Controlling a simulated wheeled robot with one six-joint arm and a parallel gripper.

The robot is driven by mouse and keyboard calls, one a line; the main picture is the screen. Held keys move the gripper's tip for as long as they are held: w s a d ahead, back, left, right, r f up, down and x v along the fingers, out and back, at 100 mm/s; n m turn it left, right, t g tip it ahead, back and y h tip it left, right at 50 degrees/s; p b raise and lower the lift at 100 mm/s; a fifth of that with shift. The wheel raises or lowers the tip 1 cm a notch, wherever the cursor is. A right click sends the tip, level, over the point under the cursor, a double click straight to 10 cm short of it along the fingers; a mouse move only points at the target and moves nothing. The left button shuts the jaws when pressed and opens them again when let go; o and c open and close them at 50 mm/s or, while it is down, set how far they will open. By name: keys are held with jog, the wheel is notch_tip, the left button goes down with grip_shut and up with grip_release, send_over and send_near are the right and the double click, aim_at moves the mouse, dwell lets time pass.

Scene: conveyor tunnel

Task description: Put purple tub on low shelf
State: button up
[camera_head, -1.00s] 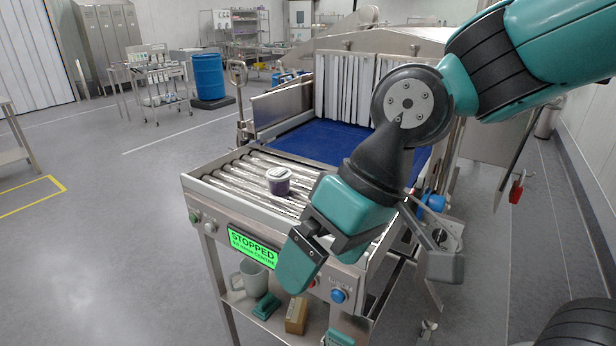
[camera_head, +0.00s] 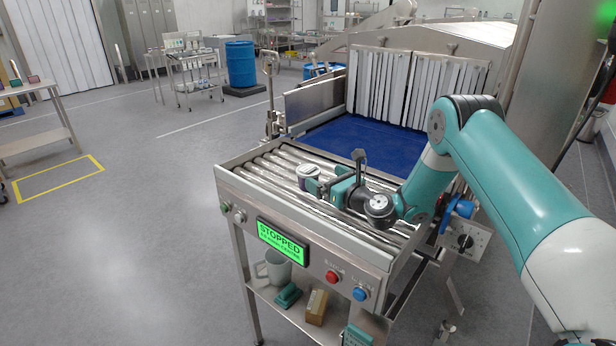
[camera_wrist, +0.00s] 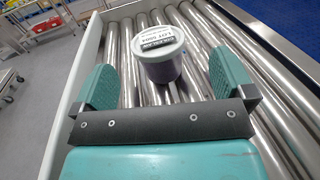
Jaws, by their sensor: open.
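The purple tub (camera_head: 308,178) stands upright on the metal rollers of the conveyor, with a white lid and a printed label. In the wrist view the tub (camera_wrist: 160,58) sits ahead of my gripper, roughly midway between its two teal fingers. My gripper (camera_head: 336,172) is open and low over the rollers, just right of the tub; it also shows in the wrist view (camera_wrist: 165,84). The low shelf (camera_head: 262,297) is under the conveyor's front end.
The roller bed (camera_head: 270,167) has raised metal side rails. A green "STOPPED" display (camera_head: 283,240), a red button (camera_head: 333,277) and a blue button (camera_head: 361,294) are on its front panel. A blue belt (camera_head: 370,138) runs into the curtained tunnel behind. Open floor lies to the left.

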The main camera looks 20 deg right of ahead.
aim_at(309, 170)
jog(key=p+x, duration=0.1)
jog(key=x, duration=0.2)
jog(key=p+x, duration=0.2)
jog(key=shift+w+a+p, duration=0.2)
jog(key=shift+a+p, duration=0.1)
jog(key=shift+a, duration=0.15)
jog(key=shift+w+a+f, duration=0.2)
jog(key=shift+w+f, duration=0.05)
jog(key=shift+w, duration=0.3)
jog(key=shift+c, duration=0.5)
jog(key=c, duration=1)
jog(key=shift+o, duration=0.2)
jog(key=shift+r, duration=0.1)
